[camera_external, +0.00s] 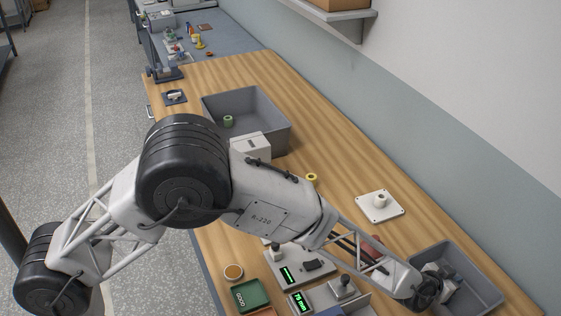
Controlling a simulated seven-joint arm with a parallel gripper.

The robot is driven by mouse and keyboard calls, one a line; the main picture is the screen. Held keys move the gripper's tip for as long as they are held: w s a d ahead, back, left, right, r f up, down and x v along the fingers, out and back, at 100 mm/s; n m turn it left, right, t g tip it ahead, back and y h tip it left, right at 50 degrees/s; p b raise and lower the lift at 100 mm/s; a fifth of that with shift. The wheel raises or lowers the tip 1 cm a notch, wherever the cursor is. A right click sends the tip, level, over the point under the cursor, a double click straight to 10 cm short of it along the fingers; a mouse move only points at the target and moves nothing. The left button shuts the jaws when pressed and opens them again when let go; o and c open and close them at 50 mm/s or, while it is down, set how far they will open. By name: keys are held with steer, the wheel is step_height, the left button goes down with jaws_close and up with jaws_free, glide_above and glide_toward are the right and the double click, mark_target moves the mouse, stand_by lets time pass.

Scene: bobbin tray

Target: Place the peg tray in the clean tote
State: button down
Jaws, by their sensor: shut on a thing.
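A white square plate with a short upright peg or spool at its middle, which looks like the peg tray (396,212), lies flat on the bench at right. One grey tote (482,267) stands at the lower right, and a larger grey tote (280,112) stands farther back with a green bobbin (228,121) inside. I cannot tell which is the clean one. My gripper (444,281) is over the lower-right tote, apart from the white plate. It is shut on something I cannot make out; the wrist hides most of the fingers.
A yellow bobbin (312,178) lies on the bench. A white box (250,147) stands against the far tote. Bench space behind the white plate is clear.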

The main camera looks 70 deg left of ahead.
steer(key=shift+f, duration=0.2)
steer(key=c, duration=1.1)
jaws_free()
steer(key=shift+r, duration=0.2)
steer(key=shift+s+r, duration=0.15)
steer(key=shift+s, duration=0.15)
steer(key=v, duration=1.1)
steer(key=shift+s+r, duration=0.1)
steer(key=shift+s, duration=0.05)
